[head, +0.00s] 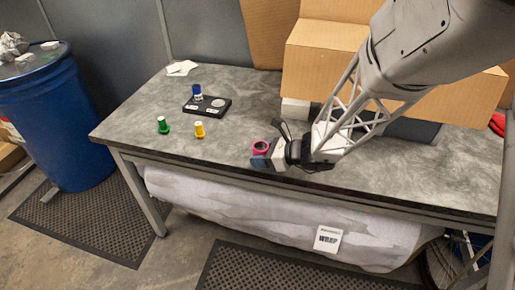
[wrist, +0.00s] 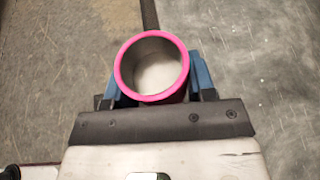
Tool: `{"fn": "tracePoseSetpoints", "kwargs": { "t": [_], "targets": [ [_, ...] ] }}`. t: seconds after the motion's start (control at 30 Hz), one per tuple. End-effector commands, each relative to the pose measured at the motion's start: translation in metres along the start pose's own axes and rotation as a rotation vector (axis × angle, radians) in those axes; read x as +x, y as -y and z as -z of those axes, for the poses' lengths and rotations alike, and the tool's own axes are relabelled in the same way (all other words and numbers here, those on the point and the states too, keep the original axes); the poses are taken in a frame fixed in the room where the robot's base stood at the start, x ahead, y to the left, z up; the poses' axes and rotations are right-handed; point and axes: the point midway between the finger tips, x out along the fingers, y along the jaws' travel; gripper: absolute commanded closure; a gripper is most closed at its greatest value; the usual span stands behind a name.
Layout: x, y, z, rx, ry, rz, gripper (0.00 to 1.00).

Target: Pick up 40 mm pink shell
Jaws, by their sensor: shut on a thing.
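The pink shell (wrist: 185,62) is a short round tube with a bright pink rim, open toward the wrist camera, with a pale inside. In the head view the pink shell (head: 260,147) shows at the end of my arm, near the table's front edge. My gripper (wrist: 154,80) has its two blue fingers on either side of the shell and is shut on it. In the head view my gripper (head: 261,156) is low over the front middle of the table; I cannot tell whether the shell touches the tabletop.
A black tray (head: 207,107) with a blue-topped piece (head: 197,92) and a pale disc stands left of my gripper. A green piece (head: 163,125) and a yellow piece (head: 200,130) stand near the front left. Cardboard boxes (head: 322,65) fill the back right. The table's (head: 130,127) left end is mostly clear.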

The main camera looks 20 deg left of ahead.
Motion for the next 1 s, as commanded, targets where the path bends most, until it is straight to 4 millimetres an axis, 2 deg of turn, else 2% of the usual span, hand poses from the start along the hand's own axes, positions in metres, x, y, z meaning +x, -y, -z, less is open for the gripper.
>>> {"fn": "tracePoseSetpoints", "kwargs": {
  "t": [0.27, 1.0],
  "targets": [
    [-0.0061, -0.0081, 0.0012, 0.0, 0.001, 0.0, 0.75],
    [-0.0047, -0.0062, 0.0001, 0.001, -0.001, 0.005, 0.75]
  ]
}}
